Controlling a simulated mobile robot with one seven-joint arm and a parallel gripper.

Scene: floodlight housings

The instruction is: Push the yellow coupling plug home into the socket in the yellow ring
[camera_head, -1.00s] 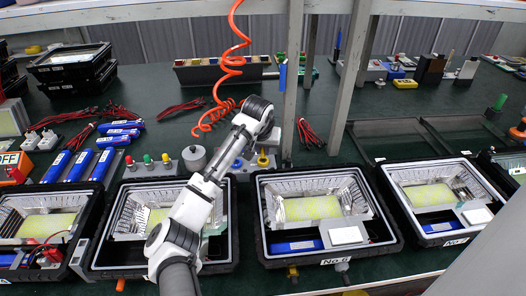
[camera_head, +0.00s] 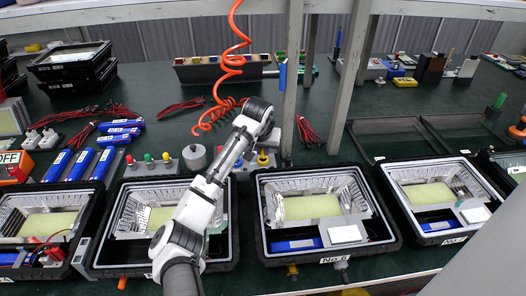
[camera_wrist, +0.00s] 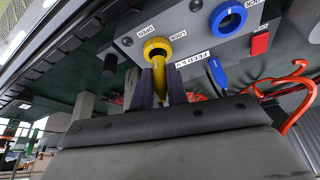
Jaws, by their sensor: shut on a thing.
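The yellow ring (camera_wrist: 157,46) sits on the face of a grey panel (camera_wrist: 195,42), beside labels reading OPEN and LOCK. The yellow coupling plug (camera_wrist: 159,78) is between the two dark fingers of my gripper (camera_wrist: 161,84), which is shut on it. The plug points up at the ring, and its front end meets or enters the ring's opening; how deep it sits is hidden. In the head view, yellow (camera_head: 263,158) shows beside my wrist, but ring and plug cannot be told apart there.
A blue ring (camera_wrist: 228,17) is on the same panel to the right, with a blue plug (camera_wrist: 217,74) below it. A red block (camera_wrist: 260,43) and orange-red cable (camera_wrist: 294,92) are further right. Floodlight housings (camera_head: 262,225) line the front. A metal post (camera_head: 293,90) stands close to my wrist.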

